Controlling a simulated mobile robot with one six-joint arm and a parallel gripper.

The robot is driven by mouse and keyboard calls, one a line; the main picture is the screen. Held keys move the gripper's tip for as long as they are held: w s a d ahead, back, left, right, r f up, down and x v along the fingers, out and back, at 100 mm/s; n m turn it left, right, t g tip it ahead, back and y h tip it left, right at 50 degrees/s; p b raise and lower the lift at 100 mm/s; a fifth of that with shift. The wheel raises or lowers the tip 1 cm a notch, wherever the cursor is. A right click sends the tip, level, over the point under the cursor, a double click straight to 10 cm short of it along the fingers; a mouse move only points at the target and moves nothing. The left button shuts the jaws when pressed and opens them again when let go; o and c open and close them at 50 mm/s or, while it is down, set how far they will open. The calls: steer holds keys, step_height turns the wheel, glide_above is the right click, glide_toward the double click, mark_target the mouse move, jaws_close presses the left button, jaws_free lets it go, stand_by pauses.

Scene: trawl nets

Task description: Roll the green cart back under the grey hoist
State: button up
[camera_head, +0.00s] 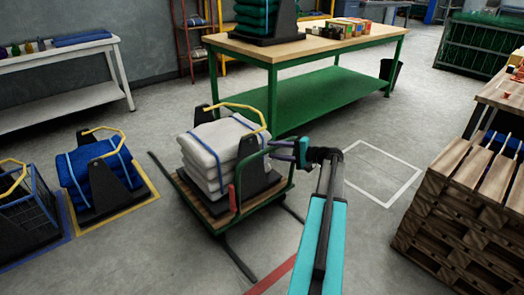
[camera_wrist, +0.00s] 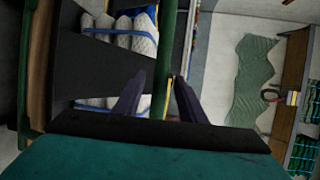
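The green cart (camera_head: 208,213) stands in the middle of the head view. It has a wooden deck and a green tubular handle (camera_head: 243,160), and carries stacked pale sacks (camera_head: 215,150) tied with blue straps in a black cradle with a yellow bar. My gripper (camera_head: 283,150) is at the right of the cart's handle, its fingers spread. In the wrist view, a green bar of the handle (camera_wrist: 166,60) runs between the fingers, with a gap visible on the left side. Contact is unclear. No grey hoist is recognisable in either view.
A green workbench (camera_head: 330,95) stands behind the cart. Stacked pallets (camera_head: 465,205) are at right, blue sacks (camera_head: 95,170) on a yellow-edged floor area at left. A white floor outline (camera_head: 375,172) surrounds bare floor right of the cart. Dark rail-like strips run along the floor by the cart.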

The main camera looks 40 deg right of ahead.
steer(key=x, duration=0.6)
steer(key=shift+w+b, duration=0.25)
steer(key=shift+b, duration=0.2)
steer(key=shift+a+f, duration=0.1)
steer(key=shift+c, duration=0.3)
jaws_close()
